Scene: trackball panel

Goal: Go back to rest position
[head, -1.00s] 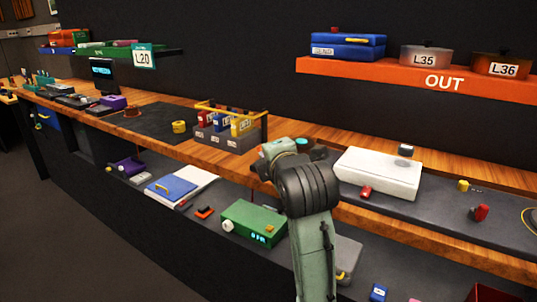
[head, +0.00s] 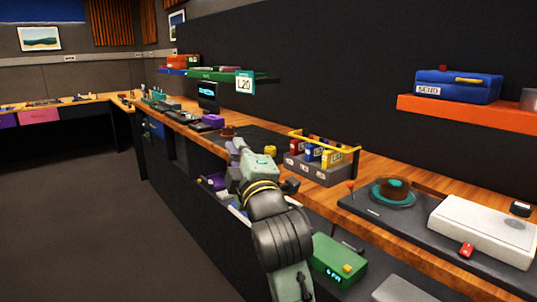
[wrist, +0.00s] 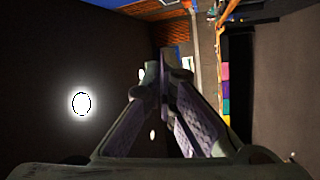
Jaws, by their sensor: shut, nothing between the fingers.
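My gripper shows in the wrist view (wrist: 166,62) with its two fingers drawn together at the tips and nothing between them. In the head view my arm reaches up from the bottom middle, with its hand end in front of the wooden bench (head: 285,195). The fingertips cannot be made out there. A dark panel (head: 362,212) on the bench at right carries a brown ball (head: 393,187) in a teal ring and a small red-topped stick (head: 351,187). My arm is apart from the panel, to its left.
A white box (head: 485,228) lies right of the ball. A caddy with a yellow handle (head: 320,172) stands behind my arm. A green device (head: 338,258) is on the lower shelf. An orange shelf (head: 465,113) hangs at right. The floor (head: 80,220) at left is clear.

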